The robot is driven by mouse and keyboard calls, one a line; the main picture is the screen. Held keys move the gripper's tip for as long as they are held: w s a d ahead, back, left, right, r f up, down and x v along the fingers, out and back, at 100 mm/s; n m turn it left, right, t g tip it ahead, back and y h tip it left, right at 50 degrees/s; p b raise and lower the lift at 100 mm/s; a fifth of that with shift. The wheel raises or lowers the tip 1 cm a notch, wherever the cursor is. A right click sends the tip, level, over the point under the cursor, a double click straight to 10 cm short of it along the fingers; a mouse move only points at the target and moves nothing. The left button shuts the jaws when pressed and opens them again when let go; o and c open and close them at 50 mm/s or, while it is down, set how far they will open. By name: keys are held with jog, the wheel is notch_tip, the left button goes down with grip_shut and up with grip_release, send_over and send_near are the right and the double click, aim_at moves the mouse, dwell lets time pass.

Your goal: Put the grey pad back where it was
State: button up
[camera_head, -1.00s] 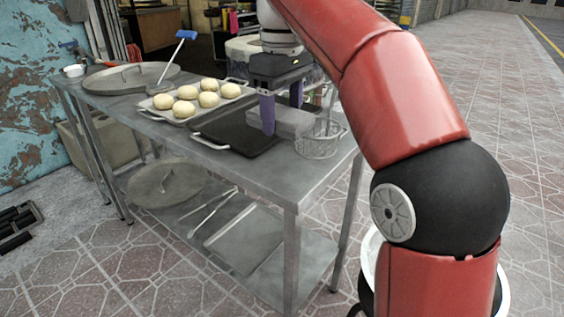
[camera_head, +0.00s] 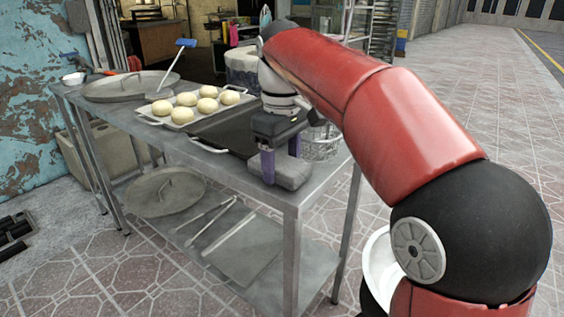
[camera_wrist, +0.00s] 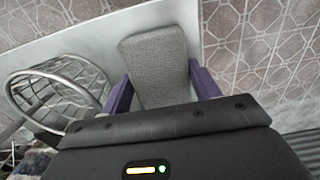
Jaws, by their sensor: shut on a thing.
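The grey pad (camera_head: 288,174) is a thick block held between the purple fingers of my gripper (camera_head: 279,166), near the front right corner of the steel table. In the wrist view the pad (camera_wrist: 158,66) lies between both purple fingers of my gripper (camera_wrist: 160,92), with its far part reaching beyond them. I cannot tell whether its underside touches the tabletop.
A wire basket (camera_head: 322,145) stands just behind the gripper; it also shows at the left of the wrist view (camera_wrist: 58,92). A black tray (camera_head: 222,132) lies left of the pad, and a tray of dough balls (camera_head: 180,115) lies beyond it. The table's front edge (camera_head: 250,192) is close.

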aim_at(280, 164)
jog(key=shift+f, duration=0.2)
jog(key=shift+f, duration=0.1)
jog(key=o, duration=1)
jog(key=shift+f+b, duration=0.15)
jog(key=shift+b, duration=0.55)
jog(key=r+p, duration=0.1)
jog(key=r, duration=0.1)
jog(key=r+p, duration=0.1)
jog(key=r, duration=0.5)
jog(key=shift+s+a+r+p, duration=0.1)
jog(key=shift+s+a+p, duration=0.05)
jog(key=shift+s+p, duration=0.25)
jog(key=s+d+f+m+t, duration=0.2)
jog(key=s+d+f+m, duration=0.3)
jog(key=s+d+f, duration=0.2)
jog(key=s+d+f+m+t, duration=0.3)
jog(key=s+d+f+m, duration=0.2)
jog(key=s+f, duration=0.7)
jog(key=shift+s+d+f+t, duration=0.15)
jog(key=shift+d+t, duration=0.15)
jog(key=shift+d, duration=0.7)
